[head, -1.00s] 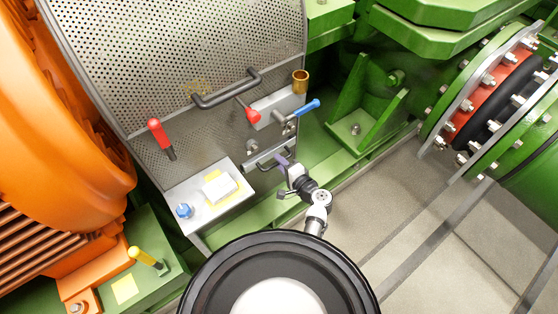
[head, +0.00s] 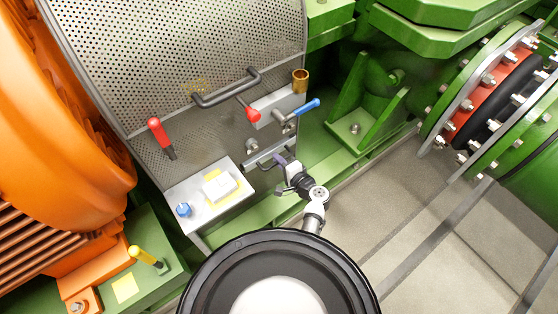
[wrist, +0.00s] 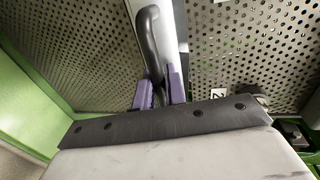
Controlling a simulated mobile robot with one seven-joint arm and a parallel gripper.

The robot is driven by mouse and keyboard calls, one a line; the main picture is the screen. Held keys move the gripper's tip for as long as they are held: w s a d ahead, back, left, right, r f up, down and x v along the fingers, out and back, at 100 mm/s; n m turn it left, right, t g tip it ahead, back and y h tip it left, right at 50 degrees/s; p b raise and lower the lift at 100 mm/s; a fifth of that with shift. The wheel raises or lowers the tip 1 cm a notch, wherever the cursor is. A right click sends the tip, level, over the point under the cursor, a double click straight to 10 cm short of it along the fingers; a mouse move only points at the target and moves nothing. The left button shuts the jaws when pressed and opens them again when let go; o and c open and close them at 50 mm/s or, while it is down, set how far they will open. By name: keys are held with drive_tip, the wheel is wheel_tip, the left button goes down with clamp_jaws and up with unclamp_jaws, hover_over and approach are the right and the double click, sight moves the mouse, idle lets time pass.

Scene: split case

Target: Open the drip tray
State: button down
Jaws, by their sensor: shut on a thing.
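The drip tray (head: 262,157) shows in the head view as a narrow grey metal front low on the perforated guard. Its dark bar handle (wrist: 149,38) rises between my fingers in the wrist view. My gripper (wrist: 158,80), with purple fingers, is shut on this handle. In the head view my gripper (head: 283,162) is at the right end of the tray front, and my wrist hides part of it. I see no clear gap showing the tray pulled out. The inside of the tray is hidden.
A larger handle (head: 226,89), a red lever (head: 160,138) and a blue-handled valve (head: 303,107) are above and around the tray. A grey shelf (head: 208,206) with a white block is at left. Open floor (head: 380,220) lies to the right.

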drive_tip(key=f+v, duration=0.2)
drive_tip(key=v, duration=0.9)
drive_tip(key=f+v, duration=0.2)
drive_tip(key=v, duration=0.9)
drive_tip(key=shift+s+d+f+b, duration=0.3)
drive_tip(key=shift+s+d, duration=0.05)
drive_tip(key=shift+s, duration=0.2)
drive_tip(key=c, duration=1.6)
unclamp_jaws()
drive_tip(key=shift+o, duration=0.2)
drive_tip(key=b+v, duration=0.2)
drive_tip(key=v, duration=1.2)
